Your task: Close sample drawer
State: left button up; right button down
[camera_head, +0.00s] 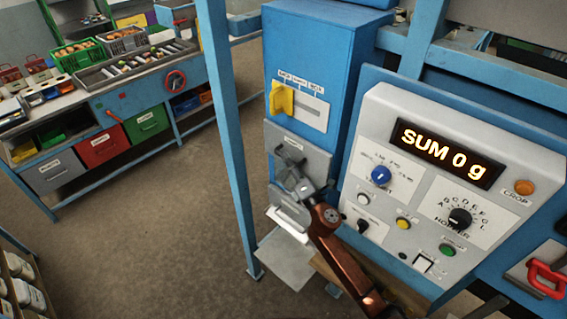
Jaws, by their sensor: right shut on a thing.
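The sample drawer appears to be the grey labelled front (312,155) below the yellow knob on the blue cabinet; its label is too small to read. My right gripper (287,167) is in front of it, with its arm coming up from the lower right. Its fingers are shut at the handle on the grey front, and they hide part of it. How far the drawer stands out is hard to tell. My left gripper is not in view.
Below is a lower grey front with a white lip (287,224) and a pale plate (286,262). To the right is a control panel (405,265) reading "SUM 0 g". A blue post (228,140) stands to the left. A workbench with coloured drawers is farther left; open floor lies between.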

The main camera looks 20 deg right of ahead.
jog(key=shift+d, duration=0.25)
jog(key=c, duration=2)
grip_release()
jog(key=shift+w, duration=0.1)
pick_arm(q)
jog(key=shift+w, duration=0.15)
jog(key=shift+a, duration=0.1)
